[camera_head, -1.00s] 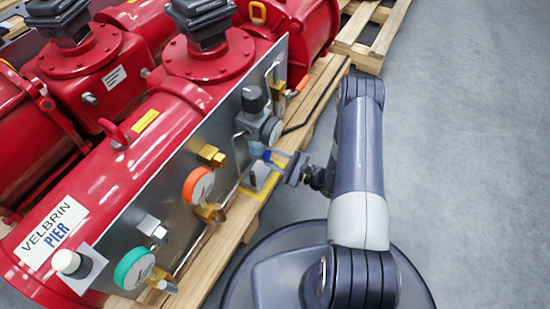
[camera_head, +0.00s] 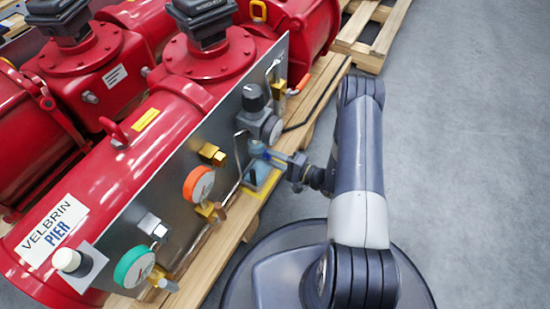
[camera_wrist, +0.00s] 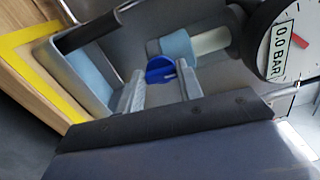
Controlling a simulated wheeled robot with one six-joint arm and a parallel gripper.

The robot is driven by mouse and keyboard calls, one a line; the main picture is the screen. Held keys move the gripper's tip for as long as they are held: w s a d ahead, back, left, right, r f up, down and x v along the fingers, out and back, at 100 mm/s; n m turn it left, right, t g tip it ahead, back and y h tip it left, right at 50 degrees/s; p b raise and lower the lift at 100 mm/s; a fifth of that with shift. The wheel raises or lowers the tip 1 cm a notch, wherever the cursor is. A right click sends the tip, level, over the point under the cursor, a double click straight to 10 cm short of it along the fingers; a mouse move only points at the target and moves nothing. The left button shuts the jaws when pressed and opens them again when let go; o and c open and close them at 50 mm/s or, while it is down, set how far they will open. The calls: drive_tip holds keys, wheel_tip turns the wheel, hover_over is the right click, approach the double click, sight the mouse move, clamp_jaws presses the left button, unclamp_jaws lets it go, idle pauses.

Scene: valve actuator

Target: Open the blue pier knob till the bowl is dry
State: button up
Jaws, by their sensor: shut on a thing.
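The blue knob (camera_wrist: 160,69) sits between my fingertips in the wrist view, at the end of a bowl with a light-blue part (camera_wrist: 178,47) and a whitish part. My gripper (camera_wrist: 159,82) is shut on the knob, with one finger on each side. In the head view, my gripper (camera_head: 276,158) reaches in from the right to the unit below a black-topped regulator (camera_head: 253,97). The bluish bowl (camera_head: 257,149) shows there in part, and the knob is too small to make out. I cannot tell how much liquid the bowl holds.
A grey tray (camera_wrist: 62,68) with a light-blue patch inside stands on a yellow-edged area beside the bowl. Grey floor (camera_head: 470,150) is clear right.

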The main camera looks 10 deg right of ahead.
drive_tip(key=shift+n, duration=0.4)
drive_tip(key=shift+f, duration=0.1)
drive_tip(key=o, duration=1)
drive_tip(key=shift+d, duration=0.1)
drive_tip(key=p+v, duration=0.3)
drive_tip(key=v, duration=0.7)
drive_tip(key=shift+s+d, duration=0.25)
drive_tip(key=shift+s, duration=0.05)
drive_tip(key=shift+w+a, duration=0.1)
drive_tip(key=shift+a, duration=0.05)
drive_tip(key=b+x, duration=0.3)
drive_tip(key=x, duration=0.7)
drive_tip(key=shift+w+a, duration=0.2)
drive_tip(key=shift+w, duration=0.05)
drive_tip(key=shift+s+d, duration=0.1)
